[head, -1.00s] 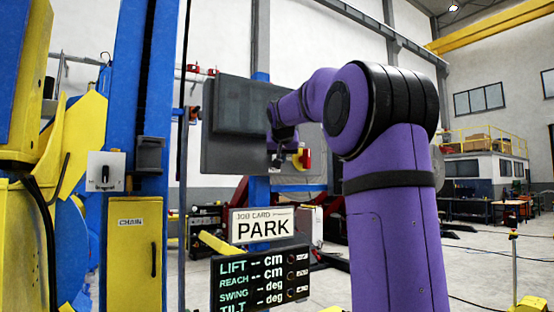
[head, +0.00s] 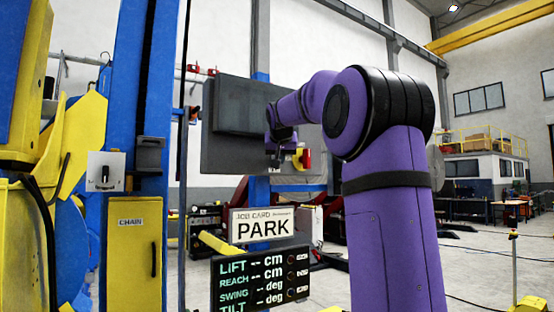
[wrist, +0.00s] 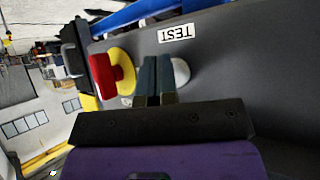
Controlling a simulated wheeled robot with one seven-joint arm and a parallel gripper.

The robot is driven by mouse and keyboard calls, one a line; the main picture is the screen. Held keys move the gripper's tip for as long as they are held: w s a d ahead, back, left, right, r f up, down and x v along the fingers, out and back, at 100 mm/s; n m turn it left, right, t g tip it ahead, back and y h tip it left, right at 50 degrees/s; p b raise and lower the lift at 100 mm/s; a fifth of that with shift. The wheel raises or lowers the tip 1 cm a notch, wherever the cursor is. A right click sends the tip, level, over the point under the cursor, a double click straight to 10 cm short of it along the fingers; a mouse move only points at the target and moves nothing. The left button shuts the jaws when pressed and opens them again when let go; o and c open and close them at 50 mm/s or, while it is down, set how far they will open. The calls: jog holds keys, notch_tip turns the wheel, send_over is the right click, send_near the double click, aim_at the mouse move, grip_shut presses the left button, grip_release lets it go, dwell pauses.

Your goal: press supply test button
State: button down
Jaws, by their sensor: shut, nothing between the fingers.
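In the wrist view a TEST label (wrist: 177,33) shows upside down on the dark grey panel (wrist: 235,60). Below the label is a pale round button (wrist: 181,73), partly hidden by my fingers. My gripper (wrist: 155,60) is shut and empty, with its fingertips over or just in front of the left part of this button. I cannot tell whether they touch it. In the head view my gripper (head: 275,160) is small and dark at the lower right of the grey panel box (head: 228,150); the button is hidden there.
A red mushroom knob on a yellow base (wrist: 122,66) sits close left of my fingers in the wrist view, and the red knob (head: 306,159) shows in the head view. A PARK job card (head: 262,228) and a readout display (head: 262,278) stand below. A blue column (head: 150,90) rises at left.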

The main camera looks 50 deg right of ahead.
jog(key=shift+w+a+r, duration=0.1)
jog(key=shift+w+r, duration=0.2)
dwell(1.0)
jog(key=shift+s+f, duration=0.1)
jog(key=shift+s, duration=0.1)
jog(key=shift+s+f, duration=0.15)
jog(key=shift+s, duration=0.2)
jog(key=shift+s+a, duration=0.2)
jog(key=shift+s, duration=0.65)
jog(key=shift+s+a, duration=0.2)
jog(key=shift+s, duration=0.65)
jog(key=shift+s+a, duration=0.2)
jog(key=shift+s, duration=0.65)
